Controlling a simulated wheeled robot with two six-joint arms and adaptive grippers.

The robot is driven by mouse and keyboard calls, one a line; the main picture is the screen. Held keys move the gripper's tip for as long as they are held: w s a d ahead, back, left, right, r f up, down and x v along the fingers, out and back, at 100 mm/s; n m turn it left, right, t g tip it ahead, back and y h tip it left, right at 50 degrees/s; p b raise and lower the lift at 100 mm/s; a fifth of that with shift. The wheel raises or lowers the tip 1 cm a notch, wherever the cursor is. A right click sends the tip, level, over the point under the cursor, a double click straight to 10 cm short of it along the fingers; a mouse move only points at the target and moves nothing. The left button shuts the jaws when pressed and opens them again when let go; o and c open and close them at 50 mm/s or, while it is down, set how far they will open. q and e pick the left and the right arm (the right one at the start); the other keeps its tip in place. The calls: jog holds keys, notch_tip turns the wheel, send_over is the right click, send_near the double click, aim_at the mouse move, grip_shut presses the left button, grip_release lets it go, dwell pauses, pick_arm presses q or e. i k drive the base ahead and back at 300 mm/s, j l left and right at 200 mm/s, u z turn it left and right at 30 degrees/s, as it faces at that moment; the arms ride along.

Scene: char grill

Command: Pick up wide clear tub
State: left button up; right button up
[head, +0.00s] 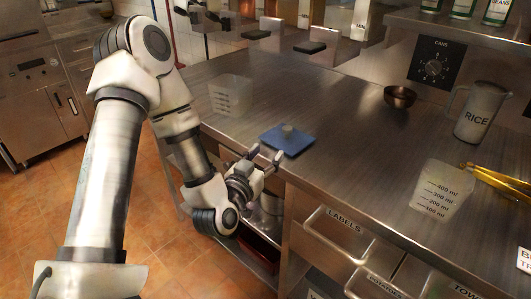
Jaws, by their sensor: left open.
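A clear tub (229,97) with faint markings stands on the left part of the steel counter. A second clear tub (441,190), with printed ml markings, stands at the right. I cannot tell for sure which one is the wide tub. My left gripper (267,156) is open and empty at the counter's front edge, just in front of the blue mat and apart from both tubs. It is nearer the left tub, to the right and front of it. My right gripper is not in view.
A blue mat (273,141) with a small grey object (287,129) lies behind my gripper. The counter's middle (345,140) is clear. Labelled drawers (338,232) are below.

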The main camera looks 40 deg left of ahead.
aim_at(231, 95)
jog(key=u, duration=1.4)
